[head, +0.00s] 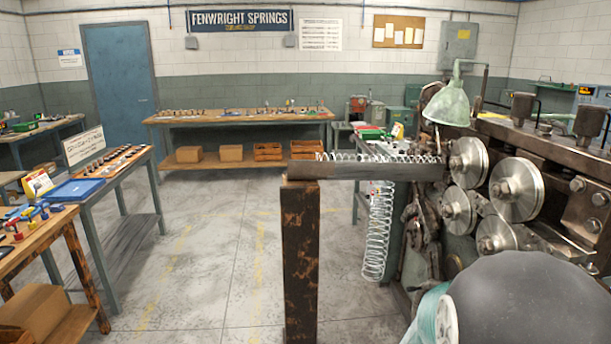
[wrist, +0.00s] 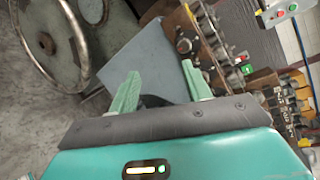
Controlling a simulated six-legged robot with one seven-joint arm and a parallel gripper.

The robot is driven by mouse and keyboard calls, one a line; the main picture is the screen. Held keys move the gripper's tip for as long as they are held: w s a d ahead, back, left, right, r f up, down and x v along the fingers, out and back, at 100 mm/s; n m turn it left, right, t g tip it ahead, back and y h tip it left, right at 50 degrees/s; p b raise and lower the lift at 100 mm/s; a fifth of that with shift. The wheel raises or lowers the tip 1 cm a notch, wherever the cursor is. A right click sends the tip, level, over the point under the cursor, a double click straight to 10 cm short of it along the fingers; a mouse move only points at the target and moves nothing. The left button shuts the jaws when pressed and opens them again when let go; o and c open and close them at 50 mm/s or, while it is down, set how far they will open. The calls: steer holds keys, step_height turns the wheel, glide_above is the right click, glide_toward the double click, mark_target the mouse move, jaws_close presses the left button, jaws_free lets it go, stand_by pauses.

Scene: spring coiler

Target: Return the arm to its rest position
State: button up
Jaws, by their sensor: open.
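My gripper (wrist: 160,88) shows in the wrist view with its two green fingers spread wide apart. Nothing is held between them. Beyond the fingers is a flat grey panel (wrist: 165,62), with space between the fingertips showing it clearly. In the head view, part of my arm (head: 520,300), dark and teal, fills the lower right corner in front of the coiling machine. The gripper itself is hidden or outside the head view.
The coiling machine with steel rollers (head: 515,190) stands at right. A rusty post (head: 301,260) and a trough (head: 365,170) with hanging springs (head: 378,230) are ahead. The wrist view shows a handwheel (wrist: 48,42) and a button block (wrist: 238,65). Floor at centre-left is clear.

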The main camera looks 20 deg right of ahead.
steer(key=w+a+r+n+t+y, duration=0.4)
steer(key=w+a+n+t+y, duration=0.3)
steer(key=w+a+n, duration=0.4)
steer(key=s+a+r+n+t+y, duration=0.1)
steer(key=a+r+n+y, duration=0.15)
steer(key=a+n, duration=0.4)
steer(key=a+r+n+y, duration=0.1)
steer(key=a+n+y, duration=0.35)
steer(key=a, duration=0.35)
steer(key=s+a+r+n+g, duration=0.1)
steer(key=s+a+n, duration=0.3)
steer(key=s+n, duration=0.4)
steer(key=s+a+r+n+g+y, duration=0.1)
steer(key=s+a+n+g, duration=0.3)
steer(key=s+n, duration=0.4)
steer(key=shift+r+n, duration=0.2)
steer(key=shift+n, duration=0.4)
steer(key=shift+c, duration=1.4)
steer(key=shift+d, duration=0.1)
